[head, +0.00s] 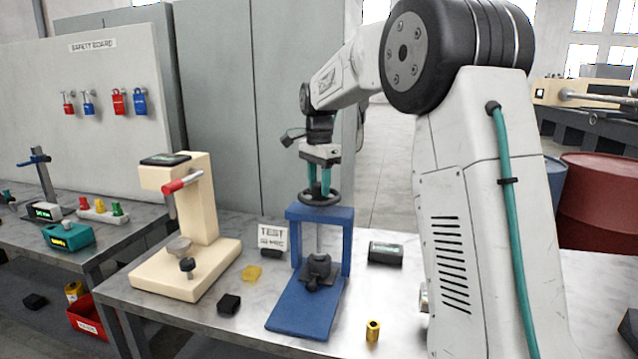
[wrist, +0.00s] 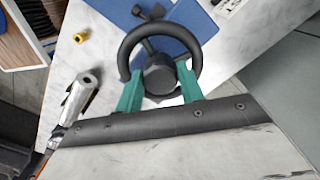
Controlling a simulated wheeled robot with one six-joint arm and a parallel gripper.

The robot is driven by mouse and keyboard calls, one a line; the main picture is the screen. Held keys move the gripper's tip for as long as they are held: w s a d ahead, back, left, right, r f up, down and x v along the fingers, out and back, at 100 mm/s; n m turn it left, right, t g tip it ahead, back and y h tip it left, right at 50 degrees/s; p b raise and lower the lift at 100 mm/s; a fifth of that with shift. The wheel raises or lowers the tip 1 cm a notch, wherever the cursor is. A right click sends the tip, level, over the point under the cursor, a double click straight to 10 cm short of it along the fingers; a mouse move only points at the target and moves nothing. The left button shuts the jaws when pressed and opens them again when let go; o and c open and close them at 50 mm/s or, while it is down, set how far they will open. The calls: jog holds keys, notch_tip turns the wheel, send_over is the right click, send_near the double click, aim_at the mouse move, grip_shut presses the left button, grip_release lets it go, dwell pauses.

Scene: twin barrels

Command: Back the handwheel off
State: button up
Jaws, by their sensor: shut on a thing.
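The handwheel (head: 319,198) is a black ring on top of the blue press frame (head: 325,213), above a vertical spindle (head: 319,238). A dark clamp block (head: 318,268) sits below the spindle. My gripper (head: 319,188) comes down from above with its green fingers at the wheel. In the wrist view the handwheel (wrist: 133,40) shows as a black ring with a round hub (wrist: 160,74). The green fingers of my gripper (wrist: 160,88) stand either side of the hub, shut on the handwheel. The near part of the ring is hidden.
A cream press (head: 205,205) stands to the left. A white TEST card (head: 272,236), a dark box (head: 385,254), a yellow block (head: 251,272), a black block (head: 229,304) and a brass cylinder (head: 373,330) lie around the blue frame. Bare bench lies at the front right.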

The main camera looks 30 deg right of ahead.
jog(key=n, duration=0.3)
jog(key=shift+n, duration=0.4)
jog(key=n, duration=0.3)
jog(key=shift+n, duration=0.4)
jog(key=n, duration=1)
jog(key=shift+d+n, duration=0.1)
jog(key=shift+n, duration=0.3)
jog(key=n, duration=0.3)
jog(key=shift+r+n, duration=0.1)
jog(key=shift+n, duration=0.2)
jog(key=n, duration=0.6)
jog(key=shift+n, duration=0.4)
jog(key=o, duration=1)
